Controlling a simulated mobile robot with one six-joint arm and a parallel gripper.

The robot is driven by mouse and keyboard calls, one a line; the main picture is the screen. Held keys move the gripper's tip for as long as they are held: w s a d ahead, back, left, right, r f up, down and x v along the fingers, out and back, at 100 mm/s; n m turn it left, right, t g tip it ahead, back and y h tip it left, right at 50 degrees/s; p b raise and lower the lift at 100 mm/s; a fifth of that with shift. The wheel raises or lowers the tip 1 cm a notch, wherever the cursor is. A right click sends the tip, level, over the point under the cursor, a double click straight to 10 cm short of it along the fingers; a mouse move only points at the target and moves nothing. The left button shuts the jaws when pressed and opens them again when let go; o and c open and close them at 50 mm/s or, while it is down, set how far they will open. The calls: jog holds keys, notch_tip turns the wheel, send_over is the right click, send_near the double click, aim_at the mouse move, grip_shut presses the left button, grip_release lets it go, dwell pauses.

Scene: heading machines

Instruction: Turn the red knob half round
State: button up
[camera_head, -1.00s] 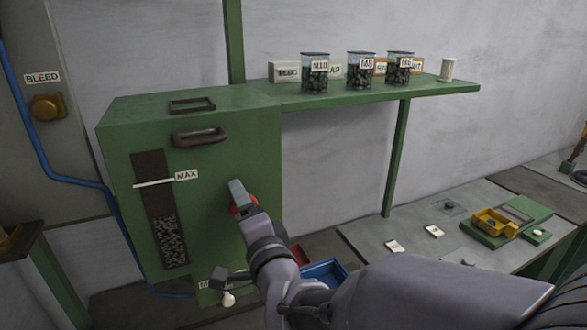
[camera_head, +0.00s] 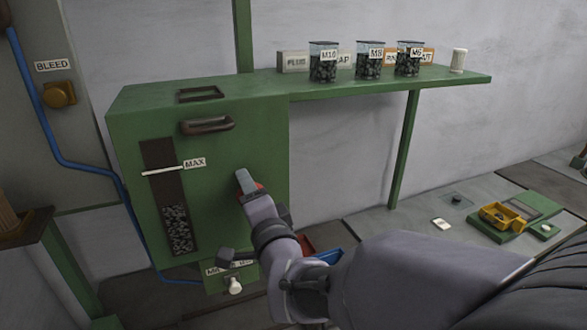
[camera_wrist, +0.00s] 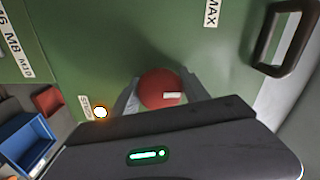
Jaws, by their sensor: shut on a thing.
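The red knob (camera_wrist: 158,87) sits on the front of the green cabinet (camera_head: 215,228), with a small white mark on its face toward the right in the wrist view. In the head view only a bit of the knob (camera_head: 259,189) shows beside the fingers. My gripper (camera_wrist: 157,92) is shut on the knob, one grey finger on each side. In the head view my gripper (camera_head: 248,184) touches the cabinet's front at the knob, and my wrist hides what lies below it.
A dark handle (camera_head: 207,125) and a sight strip (camera_head: 165,192) with a MAX label (camera_head: 195,163) are left of the knob. Glass jars (camera_head: 323,64) stand on the shelf at right. A blue bin (camera_wrist: 22,141) lies low beside the cabinet.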

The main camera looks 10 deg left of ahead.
jog(key=n+b, duration=0.1)
jog(key=b, duration=0.2)
jog(key=n+b, duration=0.2)
jog(key=b, duration=0.1)
jog(key=shift+f, duration=0.35)
jog(key=n+b, duration=0.4)
jog(key=shift+b, duration=0.4)
jog(key=n+b, duration=0.3)
jog(key=n, duration=0.1)
jog(key=shift+r+n+b, duration=0.2)
jog(key=shift+n+b, duration=0.1)
jog(key=shift+b, duration=0.05)
jog(key=n+b, duration=0.1)
jog(key=n, duration=0.3)
jog(key=shift+r+n+b, duration=0.1)
jog(key=shift+n+b, duration=0.2)
jog(key=shift+b, duration=0.05)
jog(key=n, duration=0.4)
jog(key=shift+n, duration=0.3)
jog(key=n, duration=0.5)
jog(key=shift+r, duration=0.15)
jog(key=n+p, duration=0.1)
jog(key=n, duration=0.3)
jog(key=shift+n, duration=0.4)
jog(key=shift+n+p, duration=0.6)
jog(key=shift+n, duration=1.6)
